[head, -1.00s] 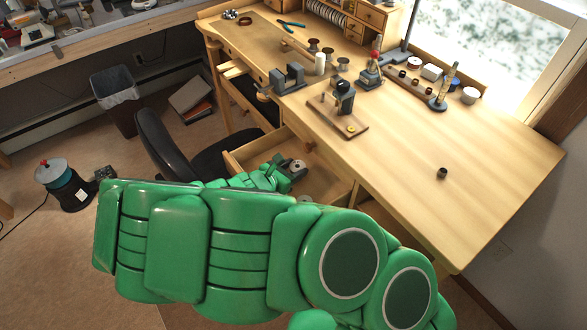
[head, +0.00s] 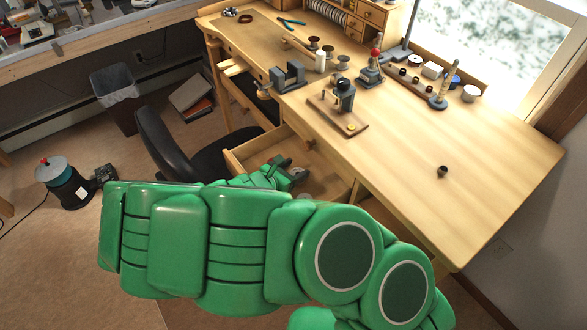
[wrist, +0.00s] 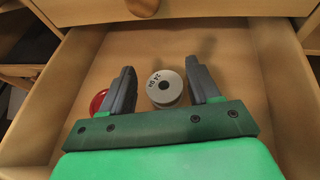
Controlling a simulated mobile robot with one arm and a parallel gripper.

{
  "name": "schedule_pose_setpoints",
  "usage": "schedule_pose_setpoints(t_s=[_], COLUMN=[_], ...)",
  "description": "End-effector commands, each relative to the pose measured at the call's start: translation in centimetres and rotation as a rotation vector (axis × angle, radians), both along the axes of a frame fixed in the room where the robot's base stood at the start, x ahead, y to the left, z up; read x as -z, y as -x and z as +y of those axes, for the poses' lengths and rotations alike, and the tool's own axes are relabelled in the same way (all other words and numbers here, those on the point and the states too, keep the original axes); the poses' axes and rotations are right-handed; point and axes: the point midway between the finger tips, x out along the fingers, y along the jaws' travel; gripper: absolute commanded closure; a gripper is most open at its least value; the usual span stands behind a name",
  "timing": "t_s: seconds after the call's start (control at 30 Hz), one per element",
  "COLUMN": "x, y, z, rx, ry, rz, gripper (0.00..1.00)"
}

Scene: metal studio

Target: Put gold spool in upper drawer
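My gripper (head: 289,168) is down inside the open wooden drawer (head: 262,150) below the bench top. In the wrist view my gripper (wrist: 161,68) has its two dark fingers apart. A spool (wrist: 165,88) with a pale round end marked 24 GA lies between them on the drawer floor, with a gap beside the left finger. Only its end face shows, so I cannot tell its wound colour. A red round thing (wrist: 98,102) lies in the drawer, partly hidden behind the left finger.
The wooden bench top (head: 440,220) stands beside and above the drawer. It holds a small dark spool (head: 442,171), a tool on a wooden base (head: 345,95), a small vise (head: 287,78) and several spools. A black chair (head: 160,150) stands close left of the drawer.

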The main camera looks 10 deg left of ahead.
Motion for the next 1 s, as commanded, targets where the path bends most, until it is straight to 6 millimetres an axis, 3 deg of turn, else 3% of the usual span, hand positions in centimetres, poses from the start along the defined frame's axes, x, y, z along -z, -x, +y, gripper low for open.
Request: schedule_pose_setpoints(t_s=[0.1, 0.43, 0.6, 1.0], x=[0.0, -0.2, -1.4, -3.1], y=[0.0, 0.0, 0.0, 3.6], z=[0.0, 0.0, 0.0, 2.3], rx=[0.0, 0.0, -0.001, -0.001], ry=[0.0, 0.0, 0.0, 0.001], rz=[0.0, 0.0, -0.001, -0.002], gripper=[0.25, 0.25, 0.25, 0.25])
